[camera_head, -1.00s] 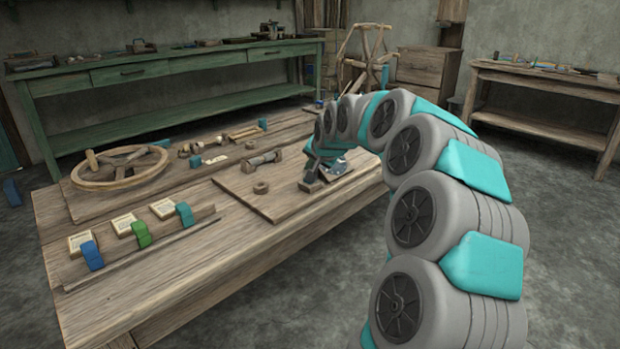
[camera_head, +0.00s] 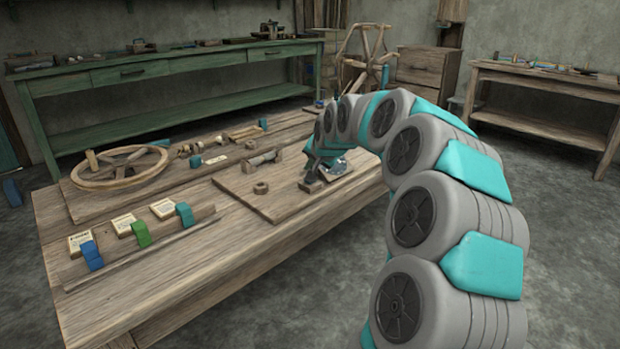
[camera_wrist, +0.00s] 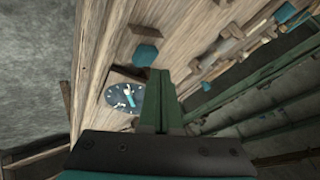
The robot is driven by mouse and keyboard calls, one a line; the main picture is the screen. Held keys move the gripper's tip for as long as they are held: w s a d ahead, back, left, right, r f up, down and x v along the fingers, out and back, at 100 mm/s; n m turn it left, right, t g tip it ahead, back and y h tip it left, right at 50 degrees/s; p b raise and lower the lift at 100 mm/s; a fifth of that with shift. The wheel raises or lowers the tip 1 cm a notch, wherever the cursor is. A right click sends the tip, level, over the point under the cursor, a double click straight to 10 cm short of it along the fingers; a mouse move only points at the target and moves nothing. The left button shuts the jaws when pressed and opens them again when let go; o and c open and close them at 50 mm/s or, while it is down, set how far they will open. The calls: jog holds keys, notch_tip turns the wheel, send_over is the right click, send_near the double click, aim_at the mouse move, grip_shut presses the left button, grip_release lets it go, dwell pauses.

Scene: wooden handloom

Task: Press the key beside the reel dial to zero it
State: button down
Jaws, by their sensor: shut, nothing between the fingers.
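The dial (camera_wrist: 125,97) shows in the wrist view as a dark round face with pale marks and a teal hand, on the wooden bench near its edge. In the head view the dial (camera_head: 340,168) is partly hidden by my arm. My gripper (camera_wrist: 160,73) is shut and empty. Its fingers stand just right of the dial in the wrist view. A teal block (camera_wrist: 145,55) lies just beyond the fingertips; whether this is the key, I cannot tell. In the head view my gripper (camera_head: 311,173) is low over the right part of the bench, partly hidden; contact cannot be made out.
The bench (camera_head: 190,270) also bears a wooden handwheel (camera_head: 122,167), a board (camera_head: 285,203) with a ring nut (camera_head: 260,188), and a rail with blue, green and teal clips (camera_head: 141,234). A green bench (camera_head: 190,66) stands behind.

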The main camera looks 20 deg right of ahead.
jog(key=shift+f, duration=0.1)
jog(key=shift+f, duration=0.3)
jog(key=shift+f+b, duration=0.55)
jog(key=shift+f, duration=0.05)
dwell(0.9)
dwell(0.4)
jog(key=shift+r+p, duration=0.35)
jog(key=shift+r, duration=0.65)
jog(key=shift+r+p, duration=0.8)
jog(key=shift+r, duration=1.7)
jog(key=shift+s+a, duration=0.1)
